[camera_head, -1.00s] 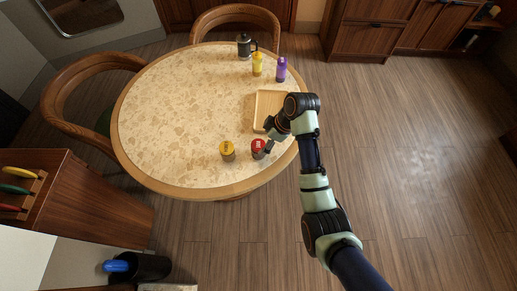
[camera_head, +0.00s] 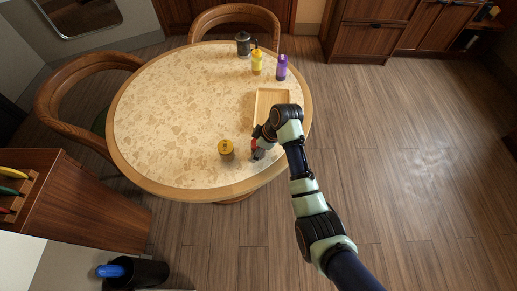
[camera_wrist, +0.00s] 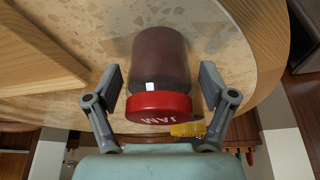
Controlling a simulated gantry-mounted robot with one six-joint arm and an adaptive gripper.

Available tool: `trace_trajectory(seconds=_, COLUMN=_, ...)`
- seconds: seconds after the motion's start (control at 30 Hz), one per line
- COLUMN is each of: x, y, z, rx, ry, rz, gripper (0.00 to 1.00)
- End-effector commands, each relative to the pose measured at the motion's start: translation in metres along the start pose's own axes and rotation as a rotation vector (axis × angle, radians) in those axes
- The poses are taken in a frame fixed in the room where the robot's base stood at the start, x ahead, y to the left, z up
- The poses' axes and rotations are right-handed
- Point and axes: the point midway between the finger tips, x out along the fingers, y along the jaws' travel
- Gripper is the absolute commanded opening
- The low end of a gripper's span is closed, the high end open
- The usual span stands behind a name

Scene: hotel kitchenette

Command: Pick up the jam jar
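The jam jar (camera_wrist: 160,65) has a dark body and a red lid marked JAM. In the wrist view it stands between the two fingers of my gripper (camera_wrist: 160,88), which are open with a visible gap on each side of the jar. In the head view my gripper (camera_head: 259,150) is at the jar, near the right front of the round table. Only a bit of the red jam jar (camera_head: 253,145) shows there, the rest hidden by my gripper.
A yellow-lidded jar (camera_head: 226,149) stands just left of my gripper. A wooden tray (camera_head: 259,98) lies behind it. A yellow bottle (camera_head: 257,63), a purple bottle (camera_head: 281,68) and a dark mug (camera_head: 243,44) stand farther back. The table's left half is clear.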

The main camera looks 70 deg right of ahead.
Motion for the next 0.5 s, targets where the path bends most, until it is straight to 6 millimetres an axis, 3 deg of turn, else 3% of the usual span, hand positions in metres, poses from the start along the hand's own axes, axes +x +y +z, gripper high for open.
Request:
trace_trajectory(seconds=0.03, x=-0.0002, y=-0.0001, z=0.0000, rx=0.000, ry=0.000, rz=0.000, gripper=0.70)
trace_trajectory(seconds=0.37, x=-0.0001, y=-0.0002, z=0.0002, rx=0.000, ry=0.000, rz=-0.001, gripper=0.15)
trace_trajectory(seconds=0.5, x=-0.0005, y=0.0000, z=-0.0001, rx=0.000, ry=0.000, rz=0.000, gripper=0.11)
